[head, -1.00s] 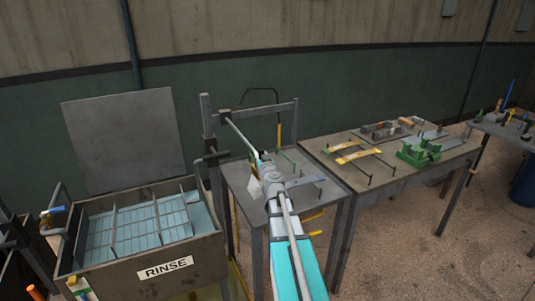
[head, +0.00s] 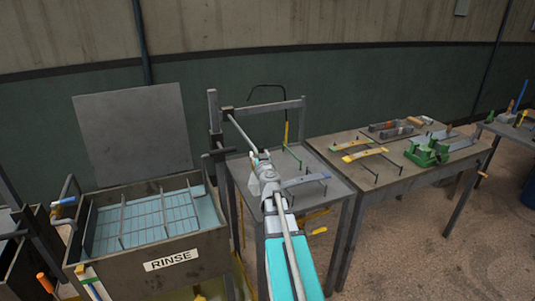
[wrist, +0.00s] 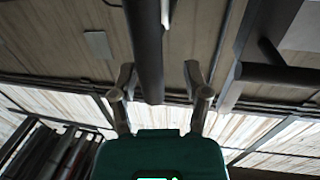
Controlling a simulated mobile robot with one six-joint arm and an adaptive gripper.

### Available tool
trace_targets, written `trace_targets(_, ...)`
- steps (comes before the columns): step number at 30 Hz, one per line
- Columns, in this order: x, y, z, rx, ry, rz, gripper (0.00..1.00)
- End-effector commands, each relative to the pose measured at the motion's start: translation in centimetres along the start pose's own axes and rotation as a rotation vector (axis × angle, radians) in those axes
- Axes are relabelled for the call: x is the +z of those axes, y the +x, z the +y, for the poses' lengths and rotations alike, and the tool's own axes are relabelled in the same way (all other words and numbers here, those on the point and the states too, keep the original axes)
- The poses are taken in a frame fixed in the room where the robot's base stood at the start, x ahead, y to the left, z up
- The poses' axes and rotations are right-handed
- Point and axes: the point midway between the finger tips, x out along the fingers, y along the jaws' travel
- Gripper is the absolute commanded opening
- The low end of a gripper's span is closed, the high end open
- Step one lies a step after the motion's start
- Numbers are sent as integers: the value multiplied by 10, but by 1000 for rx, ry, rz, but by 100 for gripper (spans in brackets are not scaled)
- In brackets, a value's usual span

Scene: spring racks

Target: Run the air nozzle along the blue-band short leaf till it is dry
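The air nozzle appears to be the yellow piece (head: 286,132) hanging from a black hose on the grey stand frame in the head view. A short grey leaf with a bluish tint (head: 306,180) rests on posts on the grey bench (head: 338,192); its band is too small to read. My gripper (head: 258,163) is above this bench, left of the leaf and mostly hidden by my own arm. In the wrist view its two fingers (wrist: 160,78) stand apart, with a dark round bar (wrist: 148,45) showing between them, touching neither. I see nothing held.
A rinse tank (head: 172,263) with a raised lid (head: 130,132) stands left of the bench. The stand's upright post (head: 213,125) and a crossbar (head: 265,107) are close to my gripper. The right table (head: 400,172) bears yellow-banded leaves (head: 362,153) and a green fixture (head: 427,150).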

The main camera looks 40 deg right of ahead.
Motion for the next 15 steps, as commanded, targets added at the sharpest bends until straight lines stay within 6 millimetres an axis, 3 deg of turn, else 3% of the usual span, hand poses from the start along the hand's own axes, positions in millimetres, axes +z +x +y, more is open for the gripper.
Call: trace_targets(15,0,-8,8,13,0,0,65)
